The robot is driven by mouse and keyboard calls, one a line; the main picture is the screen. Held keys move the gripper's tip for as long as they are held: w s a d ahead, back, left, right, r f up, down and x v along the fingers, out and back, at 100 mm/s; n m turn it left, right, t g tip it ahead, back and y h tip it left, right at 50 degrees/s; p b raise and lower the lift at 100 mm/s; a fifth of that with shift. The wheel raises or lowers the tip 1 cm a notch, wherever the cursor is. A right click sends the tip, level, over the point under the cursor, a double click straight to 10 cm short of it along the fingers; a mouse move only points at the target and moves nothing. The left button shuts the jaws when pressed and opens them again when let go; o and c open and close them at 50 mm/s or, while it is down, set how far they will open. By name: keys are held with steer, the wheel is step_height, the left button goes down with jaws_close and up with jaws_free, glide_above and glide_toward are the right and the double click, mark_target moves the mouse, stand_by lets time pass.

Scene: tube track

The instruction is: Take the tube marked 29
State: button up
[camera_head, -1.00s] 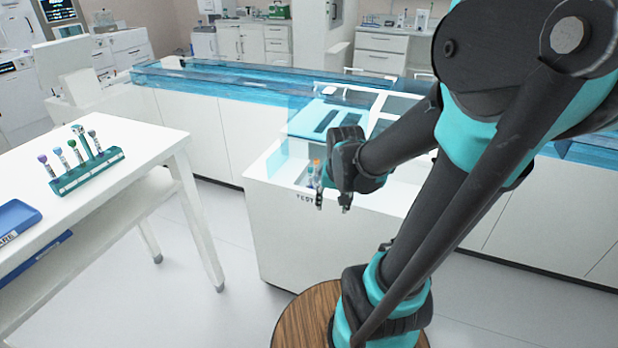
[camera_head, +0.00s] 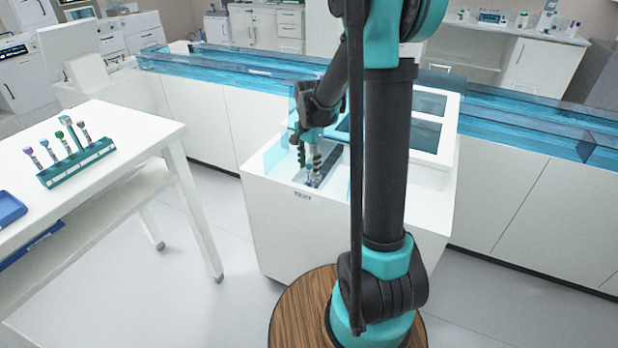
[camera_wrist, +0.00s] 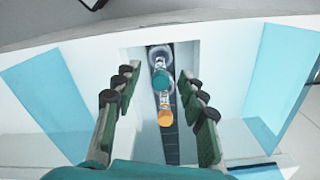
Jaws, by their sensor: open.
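My gripper (camera_head: 309,162) is open and points down over the slot at the front left of the white station marked TEST (camera_head: 302,196). In the wrist view its two fingers (camera_wrist: 157,74) stand apart on either side of the slot. Between them are a teal-capped tube (camera_wrist: 160,80) and an orange-capped tube (camera_wrist: 165,116), one behind the other and apart from the fingers. The teal cap is nearer the fingertips in the picture. I cannot read a number on either tube. In the head view my gripper mostly hides these tubes.
A green rack (camera_head: 78,166) with several capped tubes stands on the white table (camera_head: 120,150) at the left, beside a blue tray (camera_head: 10,208). Clear panels (camera_wrist: 42,92) rise beside the slot. A blue-walled track (camera_head: 230,68) runs behind the station.

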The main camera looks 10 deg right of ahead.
mark_target(309, 178)
steer(key=shift+w+f, duration=0.15)
steer(key=shift+f, duration=2.1)
jaws_close()
